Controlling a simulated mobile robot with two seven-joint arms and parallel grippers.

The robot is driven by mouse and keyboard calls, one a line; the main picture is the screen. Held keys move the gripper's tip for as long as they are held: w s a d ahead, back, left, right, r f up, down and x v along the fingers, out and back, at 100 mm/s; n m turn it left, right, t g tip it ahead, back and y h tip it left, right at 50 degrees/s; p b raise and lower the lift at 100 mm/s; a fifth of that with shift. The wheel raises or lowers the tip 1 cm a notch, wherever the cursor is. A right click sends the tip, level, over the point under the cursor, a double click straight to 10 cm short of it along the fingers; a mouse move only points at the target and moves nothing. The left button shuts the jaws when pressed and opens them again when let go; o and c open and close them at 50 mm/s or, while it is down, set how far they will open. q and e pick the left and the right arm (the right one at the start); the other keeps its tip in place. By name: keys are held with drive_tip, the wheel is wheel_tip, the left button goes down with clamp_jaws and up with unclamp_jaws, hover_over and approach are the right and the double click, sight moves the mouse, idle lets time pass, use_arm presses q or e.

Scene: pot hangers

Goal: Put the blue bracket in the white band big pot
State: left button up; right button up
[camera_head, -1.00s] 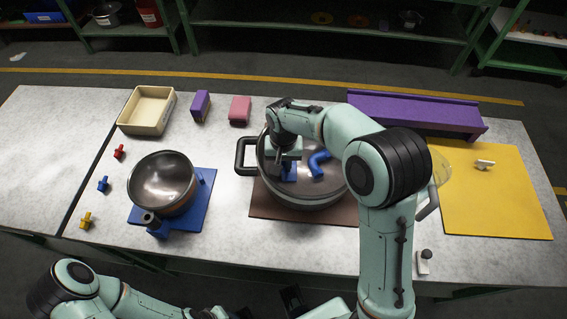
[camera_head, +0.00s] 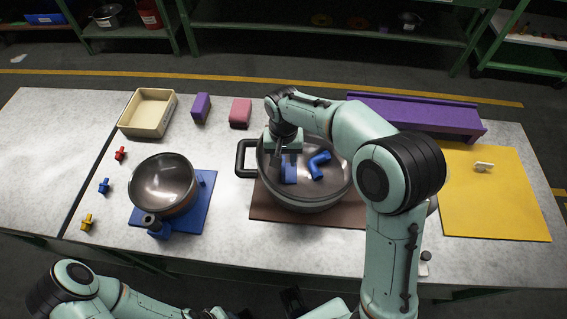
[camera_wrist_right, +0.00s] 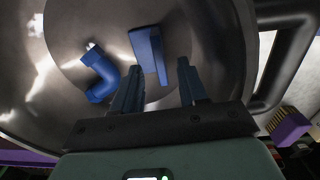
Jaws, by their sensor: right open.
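The big steel pot (camera_head: 322,203) with black side handles stands on a brown board. The blue bracket (camera_head: 290,174), a flat angled piece, is inside the pot, on its left side; the right wrist view also shows it (camera_wrist_right: 147,50). A blue elbow pipe (camera_head: 318,166) lies beside it on the pot floor and shows in the right wrist view (camera_wrist_right: 99,74). My right gripper (camera_head: 284,156) is over the pot, open and empty. In the right wrist view its fingers (camera_wrist_right: 160,82) are apart, with the bracket just beyond them. My left gripper is out of view.
A smaller pan (camera_head: 164,212) sits on a blue stand at left. A cream tray (camera_head: 128,128), purple block (camera_head: 201,108) and pink block (camera_head: 240,113) stand at the back. A purple shelf (camera_head: 420,113) and yellow mat (camera_head: 495,205) are at right. Small red, blue and yellow pieces lie far left.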

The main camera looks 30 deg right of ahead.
sight(283, 166)
wheel_tip(283, 166, up, 8)
drive_tip(key=shift+p, duration=0.45)
drive_tip(key=shift+f, duration=0.1)
